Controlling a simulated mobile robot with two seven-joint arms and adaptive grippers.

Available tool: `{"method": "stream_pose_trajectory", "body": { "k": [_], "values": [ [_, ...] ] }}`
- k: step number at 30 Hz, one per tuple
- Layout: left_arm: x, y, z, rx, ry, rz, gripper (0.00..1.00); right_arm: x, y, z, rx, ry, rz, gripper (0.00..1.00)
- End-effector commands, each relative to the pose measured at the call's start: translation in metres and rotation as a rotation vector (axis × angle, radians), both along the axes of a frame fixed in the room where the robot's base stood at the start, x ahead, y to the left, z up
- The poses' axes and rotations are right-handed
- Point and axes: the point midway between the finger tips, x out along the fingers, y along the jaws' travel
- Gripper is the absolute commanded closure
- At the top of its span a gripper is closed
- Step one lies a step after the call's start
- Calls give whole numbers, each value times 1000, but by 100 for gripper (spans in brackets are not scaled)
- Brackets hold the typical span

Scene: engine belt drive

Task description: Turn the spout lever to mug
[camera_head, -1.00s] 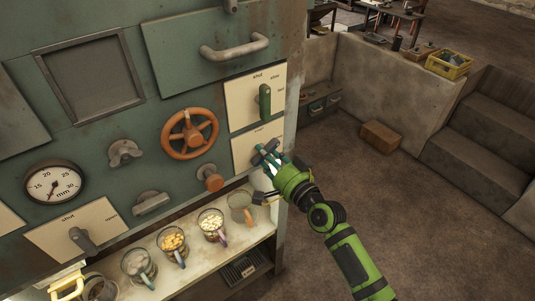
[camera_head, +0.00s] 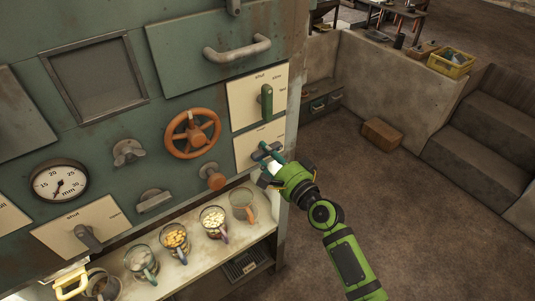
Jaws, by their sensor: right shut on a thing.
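The lower pale plate (camera_head: 244,146) on the right side of the green machine front carries a small dark teal lever (camera_head: 265,149). My right gripper (camera_head: 270,164) reaches up from the lower right and is shut on this lever. Its fingers and the plate's lower right part overlap, so the lever's lower end and the plate's labels there are hidden. Below, a clear mug with an orange handle (camera_head: 243,205) stands at the right end of the shelf.
Several more glass mugs stand along the shelf (camera_head: 262,226), including one with white pieces (camera_head: 213,221) and one with yellow pieces (camera_head: 175,239). An orange wheel (camera_head: 192,134) and a green lever (camera_head: 266,104) stick out nearby. Floor to the right is open.

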Motion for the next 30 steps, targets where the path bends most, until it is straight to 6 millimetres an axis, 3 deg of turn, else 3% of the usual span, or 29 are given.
{"method": "stream_pose_trajectory", "body": {
  "k": [10, 11, 12, 23, 30],
  "values": [
    [0, 0, 0, 0, 0, 0, 60, 0, 0, 1, 10, 3, -1, 100],
    [0, 0, 0, 0, 0, 0, 60, 0, 0, 1, 10, 3, -1, 58],
    [0, 0, 0, 0, 0, 0, 60, 0, 0, 1, 9, 3, -1, 46],
    [-1, 3, 0, 3, 1, 0, 60, -1, -1, 0, 5, 3, 0, 46],
    [-1, 1, 0, 1, 1, 0, 60, -28, -20, 0, 3, 2, -2, 46]
  ]
}}
